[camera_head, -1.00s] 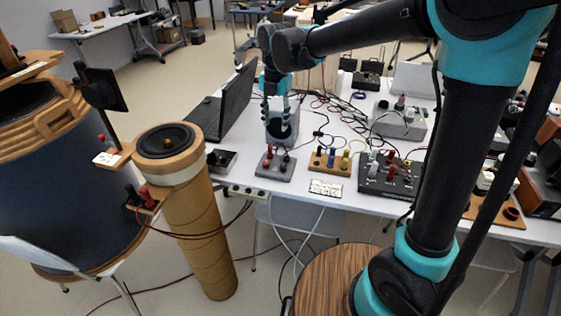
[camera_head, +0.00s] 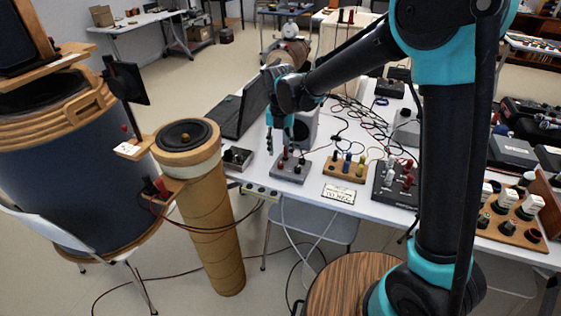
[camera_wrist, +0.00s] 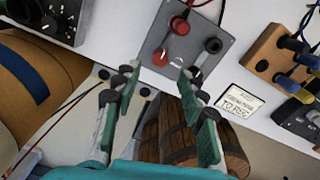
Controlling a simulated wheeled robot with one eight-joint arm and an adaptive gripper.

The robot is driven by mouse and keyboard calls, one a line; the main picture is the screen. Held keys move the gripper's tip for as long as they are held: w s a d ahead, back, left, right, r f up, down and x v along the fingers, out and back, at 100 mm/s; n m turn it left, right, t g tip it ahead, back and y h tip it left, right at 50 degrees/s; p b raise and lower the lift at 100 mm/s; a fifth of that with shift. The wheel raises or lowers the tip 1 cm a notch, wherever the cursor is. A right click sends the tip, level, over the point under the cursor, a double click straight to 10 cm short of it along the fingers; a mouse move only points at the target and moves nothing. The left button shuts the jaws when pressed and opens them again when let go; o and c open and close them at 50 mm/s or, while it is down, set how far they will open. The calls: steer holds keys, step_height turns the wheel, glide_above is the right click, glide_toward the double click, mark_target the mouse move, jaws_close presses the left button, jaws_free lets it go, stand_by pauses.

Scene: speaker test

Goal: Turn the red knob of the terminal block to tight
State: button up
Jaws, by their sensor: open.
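The terminal block (camera_head: 290,171) is a small grey plate at the table's front edge with red and black knobs. In the wrist view the block (camera_wrist: 197,68) lies at the top centre. One red knob (camera_wrist: 160,58) stands near its left corner, a second red post (camera_wrist: 180,26) has a lead on it, and a black knob (camera_wrist: 213,46) is at the right. My gripper (camera_head: 281,143) is just above and behind the block in the head view. In the wrist view my gripper (camera_wrist: 160,74) is open and empty, its fingertips either side of the near edge, apart from the red knob.
A wooden block with coloured posts (camera_head: 345,168) and a dark panel with several knobs (camera_head: 396,185) stand to the right. A laptop (camera_head: 243,112) and tangled leads lie behind. A label card (camera_head: 339,194) lies in front.

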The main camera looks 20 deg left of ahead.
mark_target(280, 163)
step_height(280, 163, down, 6)
steer(key=shift+r, duration=0.1)
steer(key=shift+c, duration=0.3)
jaws_close()
